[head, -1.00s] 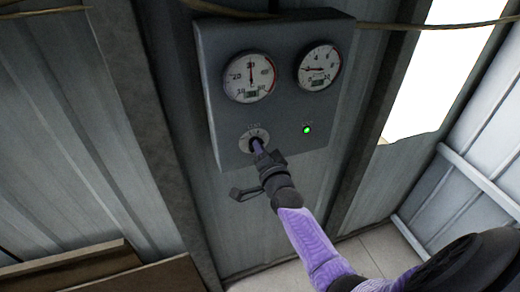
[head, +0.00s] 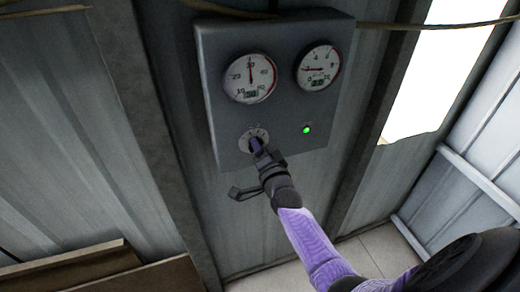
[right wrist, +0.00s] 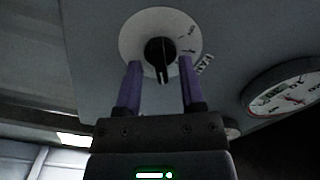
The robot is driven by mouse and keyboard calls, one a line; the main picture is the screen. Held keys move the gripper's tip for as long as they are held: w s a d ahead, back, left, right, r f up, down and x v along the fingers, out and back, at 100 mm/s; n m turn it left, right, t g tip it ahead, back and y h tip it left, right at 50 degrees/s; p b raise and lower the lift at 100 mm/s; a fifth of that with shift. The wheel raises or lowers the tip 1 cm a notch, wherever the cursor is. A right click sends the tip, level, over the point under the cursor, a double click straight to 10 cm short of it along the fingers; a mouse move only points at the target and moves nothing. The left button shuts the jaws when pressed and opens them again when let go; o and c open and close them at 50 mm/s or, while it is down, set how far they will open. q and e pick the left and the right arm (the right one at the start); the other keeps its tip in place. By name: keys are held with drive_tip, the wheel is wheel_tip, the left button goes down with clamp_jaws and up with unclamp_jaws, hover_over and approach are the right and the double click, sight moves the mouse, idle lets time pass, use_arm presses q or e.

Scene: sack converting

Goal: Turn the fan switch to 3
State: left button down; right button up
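The fan switch is a black knob (right wrist: 160,54) on a round white dial plate (right wrist: 135,38) with small dark marks, low on the left of a grey control box (head: 285,165). In the head view the dial plate (head: 244,139) is partly covered by my right gripper (head: 256,146). In the right wrist view the two purple fingers of my right gripper (right wrist: 160,72) stand apart, one on each side of the knob, with a gap showing beside it. The dial's numbers are too small to read. My left gripper is not in view.
Two round gauges, left (head: 249,78) and right (head: 319,68), sit above the switch. A green lamp (head: 307,129) is lit to its right. A dark lever handle (head: 244,192) sticks out below the box. Wooden boards (head: 75,268) lie at the lower left.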

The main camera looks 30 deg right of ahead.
drive_tip(key=v, duration=1)
drive_tip(key=shift+p, duration=0.3)
drive_tip(key=shift+d, duration=0.1)
